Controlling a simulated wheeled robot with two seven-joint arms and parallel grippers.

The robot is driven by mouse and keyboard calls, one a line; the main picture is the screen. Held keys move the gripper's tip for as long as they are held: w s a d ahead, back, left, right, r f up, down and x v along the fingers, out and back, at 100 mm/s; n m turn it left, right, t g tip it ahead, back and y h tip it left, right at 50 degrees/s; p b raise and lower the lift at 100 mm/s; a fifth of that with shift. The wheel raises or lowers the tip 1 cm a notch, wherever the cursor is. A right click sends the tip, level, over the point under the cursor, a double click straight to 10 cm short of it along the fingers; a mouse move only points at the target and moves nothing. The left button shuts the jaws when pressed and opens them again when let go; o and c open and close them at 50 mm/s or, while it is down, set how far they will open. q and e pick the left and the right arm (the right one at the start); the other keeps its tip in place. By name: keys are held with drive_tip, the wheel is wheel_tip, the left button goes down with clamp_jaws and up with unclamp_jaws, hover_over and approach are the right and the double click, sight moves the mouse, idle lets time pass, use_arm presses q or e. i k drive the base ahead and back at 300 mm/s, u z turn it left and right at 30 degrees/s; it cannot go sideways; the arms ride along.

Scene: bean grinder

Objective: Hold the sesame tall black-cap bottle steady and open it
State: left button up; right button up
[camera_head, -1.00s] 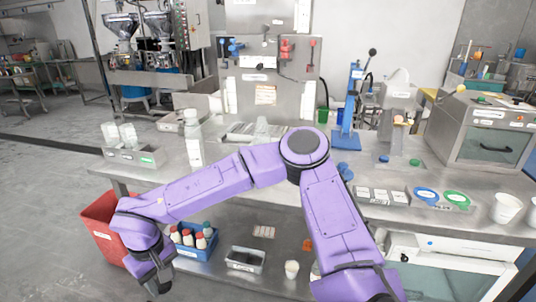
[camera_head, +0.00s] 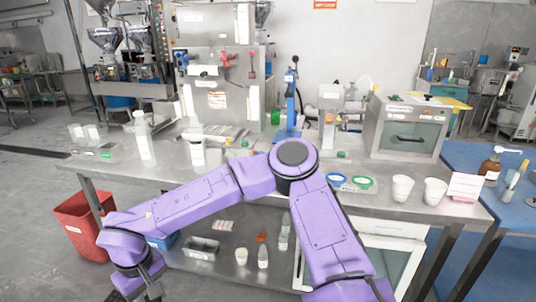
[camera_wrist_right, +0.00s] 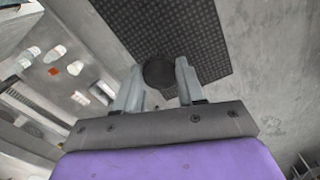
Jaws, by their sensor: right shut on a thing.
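My right gripper (camera_wrist_right: 160,85) is shut on a dark round cap (camera_wrist_right: 160,72), which sits between its two grey fingers in the right wrist view. I cannot tell whether a bottle is behind the cap. In the head view my purple right arm bends in the middle, and its gripper (camera_head: 150,288) hangs low at the left, in front of the table and partly cut off. A tall pale bottle (camera_head: 144,136) stands upright on the table at the left. A labelled white container (camera_head: 197,152) stands right of it. No black cap shows on either. My left gripper is not in view.
The steel table (camera_head: 420,207) holds white cups (camera_head: 402,188), blue and green rings (camera_head: 362,182), and a boxy machine (camera_head: 405,128). A red bin (camera_head: 80,222) stands on the floor at the left. A blue table (camera_head: 505,205) with a brown pump bottle (camera_head: 490,167) is at the right.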

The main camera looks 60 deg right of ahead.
sight(196, 134)
drive_tip(key=z, duration=1.45)
